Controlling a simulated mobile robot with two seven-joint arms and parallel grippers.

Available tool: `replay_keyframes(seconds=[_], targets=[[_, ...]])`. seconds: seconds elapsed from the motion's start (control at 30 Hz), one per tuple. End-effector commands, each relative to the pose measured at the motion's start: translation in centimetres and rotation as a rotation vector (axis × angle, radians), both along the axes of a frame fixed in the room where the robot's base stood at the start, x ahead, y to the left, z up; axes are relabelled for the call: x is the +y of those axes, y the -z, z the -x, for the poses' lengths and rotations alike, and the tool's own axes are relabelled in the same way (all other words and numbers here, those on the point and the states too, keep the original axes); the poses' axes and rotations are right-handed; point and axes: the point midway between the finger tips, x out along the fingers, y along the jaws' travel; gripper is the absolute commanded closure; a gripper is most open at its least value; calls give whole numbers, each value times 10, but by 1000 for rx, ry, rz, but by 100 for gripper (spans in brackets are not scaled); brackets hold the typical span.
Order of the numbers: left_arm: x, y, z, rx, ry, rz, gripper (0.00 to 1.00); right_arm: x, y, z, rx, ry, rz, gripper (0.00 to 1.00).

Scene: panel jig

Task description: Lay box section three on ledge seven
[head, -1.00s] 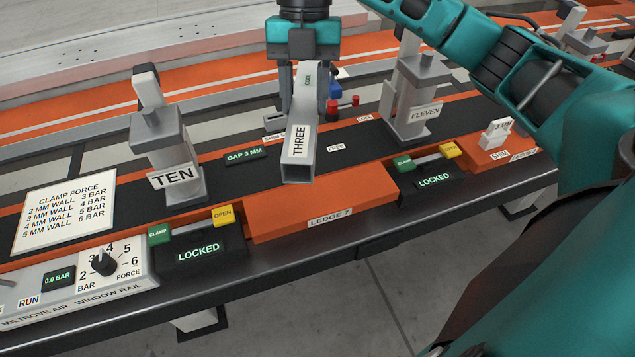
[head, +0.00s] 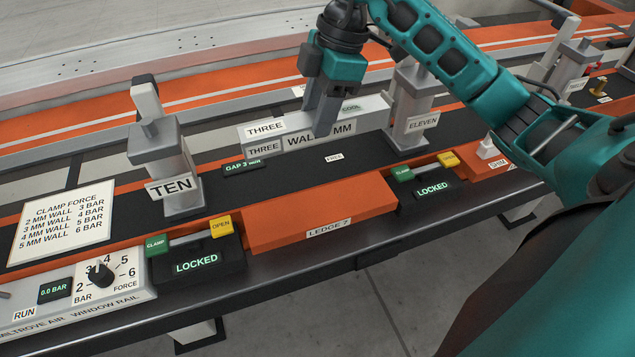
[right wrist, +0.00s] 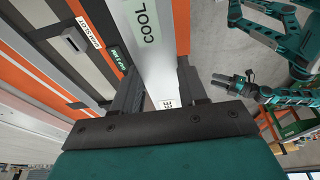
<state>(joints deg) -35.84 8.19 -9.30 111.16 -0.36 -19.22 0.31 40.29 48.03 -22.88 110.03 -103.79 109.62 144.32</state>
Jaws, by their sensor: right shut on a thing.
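Box section three (head: 277,137) is a pale grey bar with THREE, WALL and MM labels. It lies lengthwise across the head view, behind ledge seven and seemingly above the dark strip. My right gripper (head: 322,118) is shut on its middle from above. In the right wrist view the bar (right wrist: 150,55), with a COOL label, runs between the fingers. Ledge seven (head: 290,215), an orange block labelled LEDGE 7, is bare at the bench's front. My left gripper is outside the head view; a teal arm with a dark gripper (right wrist: 222,82) shows small in the right wrist view, its jaws unclear.
Post TEN (head: 175,165) stands left of the ledge and post ELEVEN (head: 408,110) stands behind its right end. Clamp units reading LOCKED (head: 197,262) and LOCKED (head: 433,188) flank the ledge. A control panel (head: 128,262) is at front left.

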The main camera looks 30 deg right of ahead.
Motion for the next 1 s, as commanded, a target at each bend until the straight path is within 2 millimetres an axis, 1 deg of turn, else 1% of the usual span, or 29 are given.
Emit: replay_keyframes(seconds=[0.03,0.1,0.2,0.33,0.43,0.57,0.67,0.8,0.87,1.0], targets=[[0,5,0,0,0,0,59,0,18,1,5,0,0,100],[0,7,0,0,0,0,59,0,37,1,5,0,-1,100],[0,11,0,1,0,0,59,1,64,1,4,-1,-2,100],[0,15,0,2,-1,0,59,0,92,1,3,-2,-1,100],[0,17,1,5,0,0,59,0,105,0,0,-2,-1,100],[-1,17,0,7,0,1,59,1,112,-1,-4,-3,-2,100],[-2,17,0,6,1,4,59,1,121,0,-1,-4,-2,100],[-4,19,0,6,4,7,59,1,143,1,2,-3,-3,100],[-5,19,-1,5,7,9,59,0,151,0,0,-3,-1,100],[-7,16,-3,0,9,12,59,0,154,0,-3,-3,0,100]])
